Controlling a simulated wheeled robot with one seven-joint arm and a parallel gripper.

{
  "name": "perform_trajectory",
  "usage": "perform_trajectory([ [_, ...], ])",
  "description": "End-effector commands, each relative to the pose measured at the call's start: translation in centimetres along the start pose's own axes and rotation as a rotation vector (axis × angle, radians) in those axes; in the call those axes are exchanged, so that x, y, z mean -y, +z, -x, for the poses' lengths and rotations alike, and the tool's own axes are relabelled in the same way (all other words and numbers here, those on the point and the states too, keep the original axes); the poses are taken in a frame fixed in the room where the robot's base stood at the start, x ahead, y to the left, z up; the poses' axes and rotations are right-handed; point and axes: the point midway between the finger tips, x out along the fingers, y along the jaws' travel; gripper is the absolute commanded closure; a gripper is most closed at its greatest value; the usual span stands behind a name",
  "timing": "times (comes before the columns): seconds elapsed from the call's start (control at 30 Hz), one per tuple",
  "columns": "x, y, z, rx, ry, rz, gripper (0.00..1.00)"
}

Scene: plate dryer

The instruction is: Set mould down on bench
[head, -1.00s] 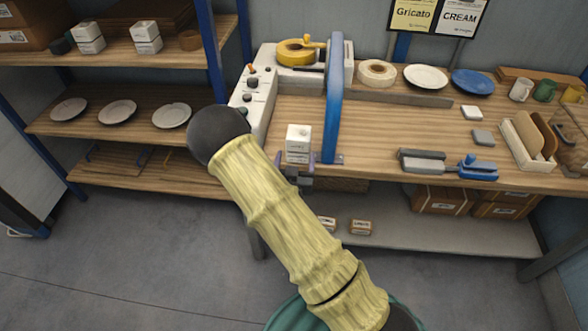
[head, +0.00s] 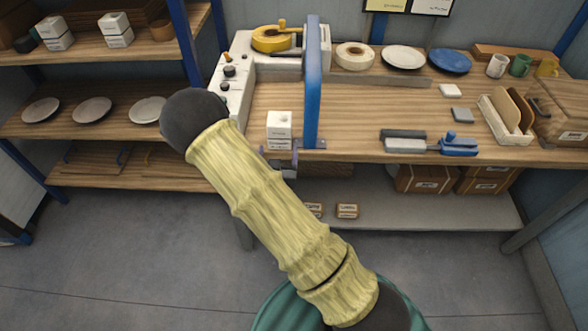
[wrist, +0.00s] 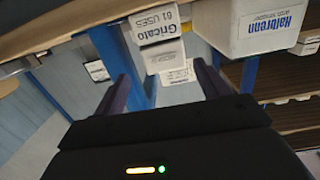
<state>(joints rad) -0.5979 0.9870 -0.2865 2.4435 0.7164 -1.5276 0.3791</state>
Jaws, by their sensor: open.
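The mould, a white block with a small dark mark on top and a seam across its front, stands upright on the wooden bench (head: 350,112) near its front edge, left of a blue upright. In the wrist view a white block labelled "Gricato 61 USES" (wrist: 155,25) appears beyond the fingers, with another labelled white part touching or close to it. My gripper (head: 279,155) is at the bench's front edge, just in front of the mould (head: 279,125). Its two purple fingers are apart, with nothing visible between them; it also shows in the wrist view (wrist: 160,85). My forearm hides part of the gripper's surroundings.
A white machine with knobs (head: 235,90) stands left of the mould, and the blue upright (head: 312,85) is close on the right. A grey and blue tool (head: 430,144) lies farther right. Bare bench top lies between them. A shelf with plates (head: 93,110) is at left.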

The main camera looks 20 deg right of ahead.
Motion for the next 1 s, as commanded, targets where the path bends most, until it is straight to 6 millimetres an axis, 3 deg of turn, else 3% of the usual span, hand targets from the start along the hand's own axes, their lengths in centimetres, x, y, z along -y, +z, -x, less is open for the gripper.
perform_trajectory([
  [0.2, -1.4, 0.3, -0.6, 0.275, 0.042, -0.08, 0.26],
  [0.47, -1.8, -0.3, 1.9, 0.626, -0.017, -0.105, 0.26],
  [0.77, -3.4, -3.3, 7.9, 0.951, -0.155, -0.006, 0.26],
  [1.0, -6.9, -6.2, 14.1, 1.157, -0.239, 0.161, 0.26],
])
